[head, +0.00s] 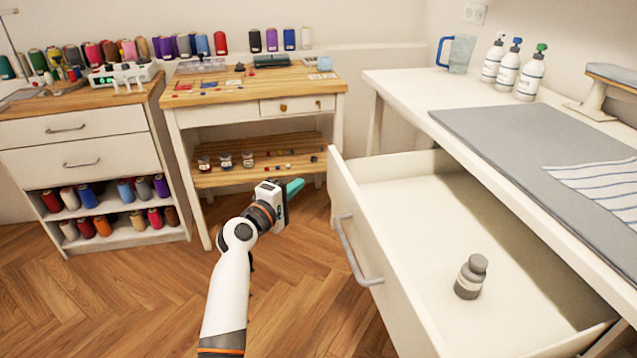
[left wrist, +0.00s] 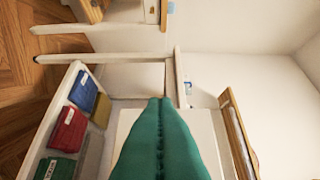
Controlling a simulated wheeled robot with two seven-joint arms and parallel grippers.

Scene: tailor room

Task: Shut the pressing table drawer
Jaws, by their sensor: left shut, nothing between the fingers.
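The pressing table (head: 400,84) stands at the right with a grey mat on top. Its white drawer (head: 372,255) is pulled far out, with a grey metal bar handle (head: 357,252) on its front panel. A small grey jar (head: 471,277) stands upright inside the drawer. My left gripper (head: 295,187) is in front of the drawer, a little left of the front panel and apart from it. Its teal fingers are shut and empty; they also fill the lower middle of the left wrist view (left wrist: 161,135). My right gripper is not in view.
A wooden-topped table (head: 255,92) and a white cabinet (head: 85,140) with thread spools stand at the back left. Pump bottles (head: 507,70) and a striped cloth (head: 605,185) are on the pressing table. The left wrist view shows folded cloths (left wrist: 68,130) in a white compartment. Floor left of the drawer is clear.

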